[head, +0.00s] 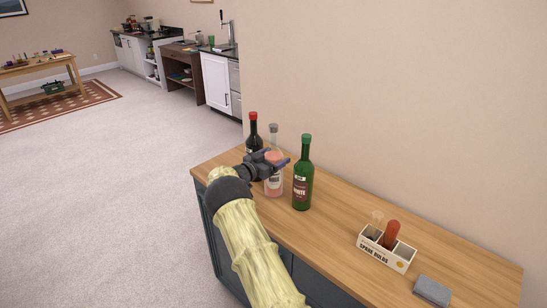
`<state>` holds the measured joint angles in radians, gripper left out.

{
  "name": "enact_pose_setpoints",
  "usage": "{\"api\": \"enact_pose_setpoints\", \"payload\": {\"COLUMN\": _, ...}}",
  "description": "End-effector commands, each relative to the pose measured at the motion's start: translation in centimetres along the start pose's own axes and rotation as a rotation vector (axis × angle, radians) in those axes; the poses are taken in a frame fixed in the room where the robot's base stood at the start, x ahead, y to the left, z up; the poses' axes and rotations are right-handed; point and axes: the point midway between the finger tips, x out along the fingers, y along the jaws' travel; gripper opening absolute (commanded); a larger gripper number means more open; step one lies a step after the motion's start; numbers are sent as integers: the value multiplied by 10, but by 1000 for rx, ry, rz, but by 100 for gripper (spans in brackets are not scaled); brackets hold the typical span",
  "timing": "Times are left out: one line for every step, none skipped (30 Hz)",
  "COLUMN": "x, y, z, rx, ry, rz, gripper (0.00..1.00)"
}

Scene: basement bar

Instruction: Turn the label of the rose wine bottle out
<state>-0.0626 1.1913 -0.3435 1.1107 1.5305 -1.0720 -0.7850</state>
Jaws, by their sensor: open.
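The rose wine bottle (273,187) stands upright on the wooden cabinet top, clear glass with pink contents and a grey cap. It is the middle one of three bottles. Part of a label shows low on its near side; my gripper covers some of the bottle above that, and I cannot read the label. My gripper (279,160) is open, reaching in from the left at the bottle's upper body, with its fingers pointing right. The fingers overlap the bottle in this view; I cannot tell whether they are around it or only in front, or whether they touch it.
A dark bottle with a red cap (253,135) stands close behind left. A green bottle (303,180) stands close at right, its label facing me. Further right are a spare bulbs box (385,250) and a grey block (432,291). The wall runs behind the wooden top (338,215).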

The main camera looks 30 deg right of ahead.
Motion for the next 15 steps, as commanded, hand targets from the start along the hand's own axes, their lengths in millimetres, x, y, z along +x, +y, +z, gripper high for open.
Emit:
{"api": "enact_pose_setpoints", "payload": {"x": -1, "y": 1, "z": 0, "rx": -3, "ry": -4, "rz": -26, "gripper": 82}}
{"api": "enact_pose_setpoints", "payload": {"x": -1, "y": 1, "z": 1, "rx": -3, "ry": -6, "rz": -40, "gripper": 82}}
{"api": "enact_pose_setpoints", "payload": {"x": -1, "y": 1, "z": 2, "rx": -2, "ry": -3, "rz": -67, "gripper": 82}}
{"api": "enact_pose_setpoints", "payload": {"x": -1, "y": 1, "z": 2, "rx": -1, "ry": -1, "rz": -86, "gripper": 82}}
{"api": "enact_pose_setpoints", "payload": {"x": -1, "y": 1, "z": 2, "rx": -2, "ry": -1, "rz": -105, "gripper": 82}}
{"api": "enact_pose_setpoints", "payload": {"x": -1, "y": 1, "z": 3, "rx": -3, "ry": -3, "rz": -129, "gripper": 82}}
{"api": "enact_pose_setpoints", "payload": {"x": -1, "y": 1, "z": 3, "rx": -3, "ry": -6, "rz": -148, "gripper": 82}}
{"api": "enact_pose_setpoints", "payload": {"x": -1, "y": 1, "z": 4, "rx": 0, "ry": -3, "rz": -164, "gripper": 82}}
{"api": "enact_pose_setpoints", "payload": {"x": 0, "y": 1, "z": 4, "rx": -1, "ry": -2, "rz": -187, "gripper": 82}}
{"api": "enact_pose_setpoints", "payload": {"x": 0, "y": 1, "z": 4, "rx": 0, "ry": -2, "rz": -204, "gripper": 82}}
{"api": "enact_pose_setpoints", "payload": {"x": 0, "y": 1, "z": 4, "rx": 0, "ry": -2, "rz": -220, "gripper": 82}}
{"api": "enact_pose_setpoints", "payload": {"x": 0, "y": 1, "z": 5, "rx": -1, "ry": -4, "rz": -242, "gripper": 82}}
{"api": "enact_pose_setpoints", "payload": {"x": 0, "y": 2, "z": 6, "rx": -1, "ry": -5, "rz": -258, "gripper": 82}}
{"api": "enact_pose_setpoints", "payload": {"x": 0, "y": 1, "z": 5, "rx": 1, "ry": -2, "rz": -273, "gripper": 82}}
{"api": "enact_pose_setpoints", "payload": {"x": 0, "y": 1, "z": 6, "rx": 1, "ry": -2, "rz": -294, "gripper": 82}}
